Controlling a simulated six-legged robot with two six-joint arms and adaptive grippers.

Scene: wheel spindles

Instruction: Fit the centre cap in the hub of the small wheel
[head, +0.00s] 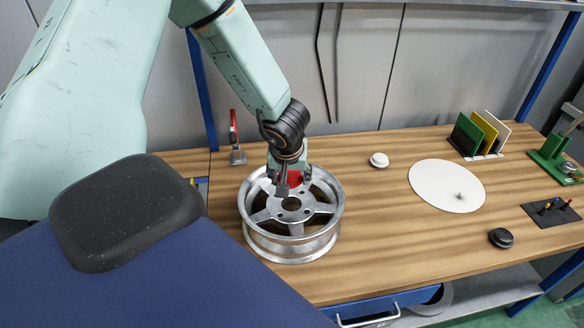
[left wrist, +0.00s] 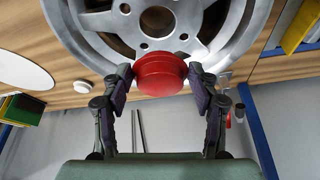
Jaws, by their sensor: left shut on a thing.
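The wheel (head: 325,238), a silver spoked rim, lies flat on the wooden bench. Its round hub hole (head: 291,203) is open and empty; it also shows at the top of the left wrist view (left wrist: 157,20). My left gripper (head: 288,184) is over the far side of the wheel, behind the hub hole. It is shut on a red round cap (head: 294,179), which shows clearly between the two fingers in the left wrist view (left wrist: 160,76). The cap is apart from the hub hole; its exact height above the spokes is unclear. My right gripper is not in view.
A white round piece (head: 379,160), a white disc (head: 440,187) and a black round piece (head: 501,237) lie right of the wheel. A red-handled scraper (head: 236,140) is behind it. Upright coloured panels (head: 480,135) and a green fixture (head: 553,155) stand farther right.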

